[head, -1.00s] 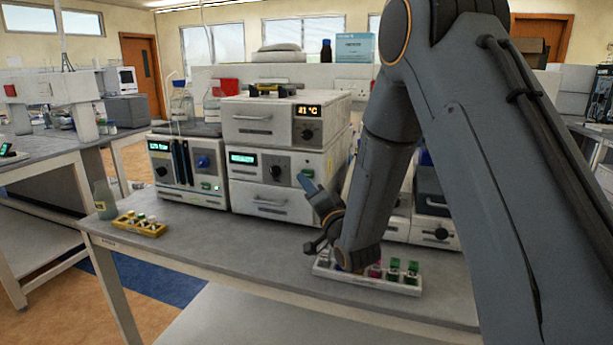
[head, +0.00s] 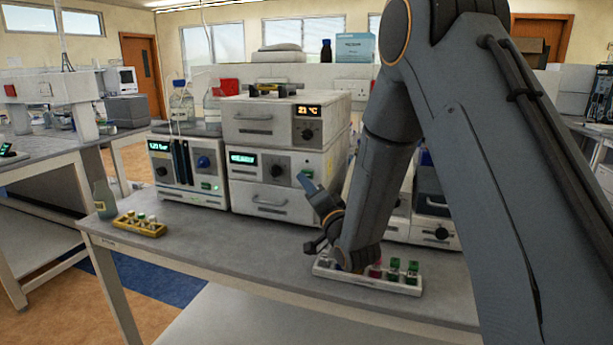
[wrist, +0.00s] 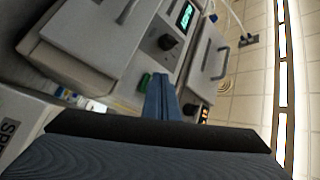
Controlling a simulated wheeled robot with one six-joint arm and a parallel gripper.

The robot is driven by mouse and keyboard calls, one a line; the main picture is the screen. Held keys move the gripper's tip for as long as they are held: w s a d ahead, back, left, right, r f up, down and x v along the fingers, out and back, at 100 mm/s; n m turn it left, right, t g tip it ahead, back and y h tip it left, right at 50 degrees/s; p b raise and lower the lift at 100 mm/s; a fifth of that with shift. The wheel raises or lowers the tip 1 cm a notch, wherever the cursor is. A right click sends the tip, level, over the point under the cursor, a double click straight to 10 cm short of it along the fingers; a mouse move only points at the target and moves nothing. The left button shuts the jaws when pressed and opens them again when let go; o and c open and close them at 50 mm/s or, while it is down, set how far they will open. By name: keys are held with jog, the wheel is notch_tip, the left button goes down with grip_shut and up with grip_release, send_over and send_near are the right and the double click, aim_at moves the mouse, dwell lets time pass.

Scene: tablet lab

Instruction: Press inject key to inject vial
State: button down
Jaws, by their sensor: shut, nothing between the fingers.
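The stacked white instrument (head: 275,150) stands on the bench, with a lit green display (head: 243,158) on its middle module. A green key (head: 309,172) on that module shows just beside my fingertips in the head view. In the wrist view, the green key (wrist: 145,82) is just left of the blue fingers. My gripper (head: 303,178) is shut and empty, its fingertips in front of the panel near the key. I cannot tell whether they touch it. The wrist view shows the closed fingers (wrist: 161,88) pointing at the panel.
A white rack (head: 330,273) with green-capped and red vials sits on the bench below my arm, partly hidden. Another instrument (head: 187,172) is left of the stack.

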jog(key=shift+w+d, duration=0.1)
jog(key=shift+w, duration=0.05)
jog(key=shift+w+d, duration=0.1)
jog(key=shift+w, duration=0.15)
jog(key=shift+w+d+b, duration=0.1)
jog(key=shift+w+b, duration=0.25)
dwell(0.6)
jog(key=shift+s, duration=0.1)
jog(key=shift+s+a, duration=0.3)
jog(key=shift+s, duration=0.35)
jog(key=s, duration=0.1)
jog(key=s+a, duration=0.1)
jog(key=s, duration=0.1)
jog(key=s+p, duration=0.1)
jog(key=shift+s+a, duration=0.35)
jog(key=shift+s, duration=0.05)
dwell(0.8)
